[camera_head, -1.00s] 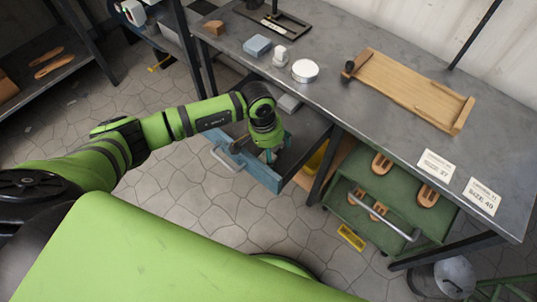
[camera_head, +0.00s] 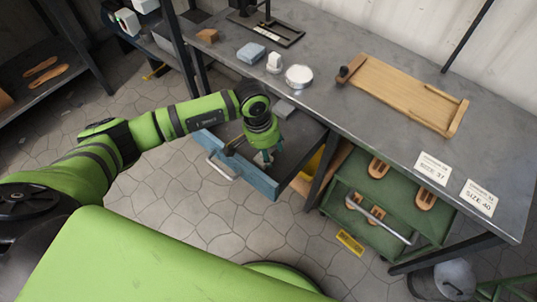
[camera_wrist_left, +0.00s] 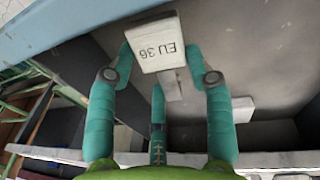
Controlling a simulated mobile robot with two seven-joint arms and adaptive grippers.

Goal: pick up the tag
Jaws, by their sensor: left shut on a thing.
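The tag (camera_wrist_left: 157,46) is a small pale plate marked "EU 36", upside down in the left wrist view. My left gripper (camera_head: 264,160) reaches down into the open blue-fronted drawer (camera_head: 263,184) under the bench. Its teal fingers (camera_wrist_left: 160,70) are shut on the tag, with one finger on each side and a third behind. In the head view the tag is too small and covered to make out clearly. My right gripper is not in view.
The bench (camera_head: 330,110) above holds a blue block (camera_head: 251,53), a round tin (camera_head: 299,76), a wooden board (camera_head: 400,92) and two size cards (camera_head: 433,168). A green drawer (camera_head: 400,200) with sandal parts stands open to the right. A pale block (camera_wrist_left: 242,108) lies beyond the fingers.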

